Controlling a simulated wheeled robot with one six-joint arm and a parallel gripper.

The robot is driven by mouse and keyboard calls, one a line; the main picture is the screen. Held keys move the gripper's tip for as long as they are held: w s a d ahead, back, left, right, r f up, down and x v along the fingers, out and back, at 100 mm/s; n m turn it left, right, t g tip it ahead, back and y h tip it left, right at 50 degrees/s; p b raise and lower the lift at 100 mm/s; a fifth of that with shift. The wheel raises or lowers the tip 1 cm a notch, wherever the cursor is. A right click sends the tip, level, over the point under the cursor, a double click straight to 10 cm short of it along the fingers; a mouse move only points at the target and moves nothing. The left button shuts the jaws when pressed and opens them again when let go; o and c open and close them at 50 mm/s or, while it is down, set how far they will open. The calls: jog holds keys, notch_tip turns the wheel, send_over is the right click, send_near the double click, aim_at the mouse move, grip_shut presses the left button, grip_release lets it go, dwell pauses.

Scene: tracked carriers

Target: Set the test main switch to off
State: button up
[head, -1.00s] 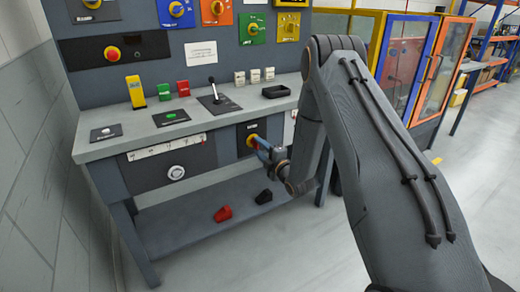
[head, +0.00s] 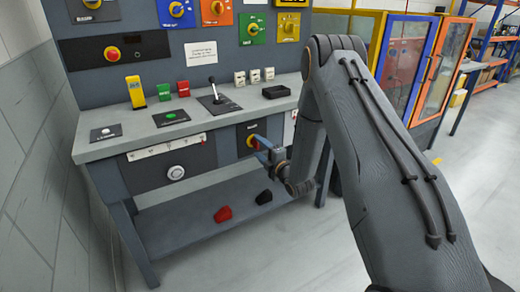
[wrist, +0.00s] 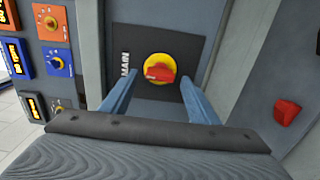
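The main switch is a yellow disc with a red handle (wrist: 160,72) on a dark plate (wrist: 188,40) marked MAIN. In the wrist view the handle lies roughly crosswise, while the label runs up the picture. In the head view the yellow knob (head: 250,141) shows on the bench's front panel, partly behind my gripper (head: 264,148). In the wrist view my gripper (wrist: 162,78) is open, with one blue finger on each side of the switch. I see a gap between each finger and the handle; I cannot tell the distance in depth.
The bench top holds a lever (head: 213,92), a green button (head: 170,115) and a black tray (head: 276,92). A red block (head: 223,214) and a black block (head: 264,197) lie on the lower shelf. A grey wall (head: 40,170) is at left; the floor at right is clear.

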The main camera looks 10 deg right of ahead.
jog(key=v, duration=0.7)
jog(key=shift+s+d, duration=0.15)
jog(key=shift+s, duration=0.2)
jog(key=shift+r, duration=0.15)
jog(key=s+a+r+m+g+h+p, duration=0.1)
jog(key=s+r+m+g, duration=0.4)
jog(key=s, duration=0.8)
jog(key=s+r+m+g+h+p, duration=0.2)
jog(key=s+r+m+g+p, duration=0.2)
jog(key=s+m, duration=0.5)
jog(key=s+a+r+m+g+h+p, duration=0.1)
jog(key=s+r+m+g, duration=0.6)
jog(key=s, duration=1)
jog(key=shift+s+a+r+m+g+h+p, duration=0.4)
jog(key=shift+r+g+h+p, duration=0.15)
jog(key=shift+h+p, duration=0.35)
